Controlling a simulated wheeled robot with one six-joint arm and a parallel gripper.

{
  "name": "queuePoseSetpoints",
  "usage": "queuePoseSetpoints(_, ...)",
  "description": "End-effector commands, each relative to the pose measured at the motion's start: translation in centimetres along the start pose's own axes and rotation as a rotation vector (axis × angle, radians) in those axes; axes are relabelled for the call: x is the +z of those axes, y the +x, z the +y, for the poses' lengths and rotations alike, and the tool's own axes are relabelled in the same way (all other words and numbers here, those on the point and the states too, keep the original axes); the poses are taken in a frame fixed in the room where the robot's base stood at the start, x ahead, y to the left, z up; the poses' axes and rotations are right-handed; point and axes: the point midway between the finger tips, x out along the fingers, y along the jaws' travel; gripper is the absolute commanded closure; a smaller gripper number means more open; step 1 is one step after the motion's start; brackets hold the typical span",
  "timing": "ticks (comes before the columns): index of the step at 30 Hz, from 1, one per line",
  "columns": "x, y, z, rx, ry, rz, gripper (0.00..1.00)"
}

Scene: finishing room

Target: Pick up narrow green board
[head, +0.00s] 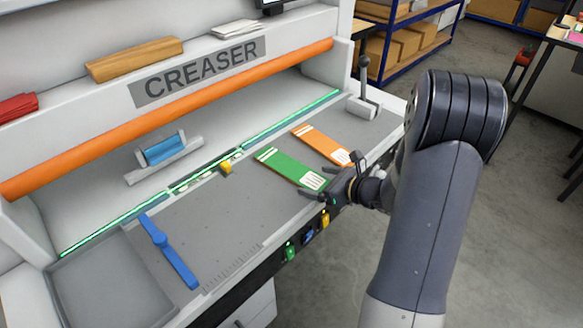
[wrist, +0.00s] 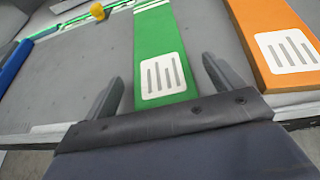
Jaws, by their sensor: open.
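The narrow green board (head: 288,168) lies flat on the grey bed of the creaser, with a white striped label at its near end. It also shows in the wrist view (wrist: 158,45), running away from my gripper. My gripper (head: 327,190) is at the near end of the board by the bed's front edge. In the wrist view my open gripper (wrist: 163,82) has one finger on each side of the board's near end, with gaps on both sides. I cannot tell the fingers' height over the bed.
An orange board (head: 325,145) lies parallel, just right of the green one. A blue bar (head: 168,250), a yellow block (head: 226,168) and a lever (head: 364,95) are on the bed. Coloured buttons (head: 308,235) line the front edge.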

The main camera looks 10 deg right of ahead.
Motion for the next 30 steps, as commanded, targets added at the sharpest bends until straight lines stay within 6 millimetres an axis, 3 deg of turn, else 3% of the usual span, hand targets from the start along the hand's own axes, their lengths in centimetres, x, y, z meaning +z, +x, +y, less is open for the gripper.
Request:
queuePoseSetpoints(3, -0.04, 1.06, 0.04, 0.001, 0.001, 0.001, 0.11)
queuePoseSetpoints(11, -0.07, 1.22, 0.00, -0.001, 0.000, 0.001, 0.12)
queuePoseSetpoints(27, -0.07, 1.19, 0.00, 0.000, 0.001, 0.001, 0.56)
queuePoseSetpoints(30, -0.05, 1.19, 0.00, 0.000, 0.001, 0.000, 0.60)
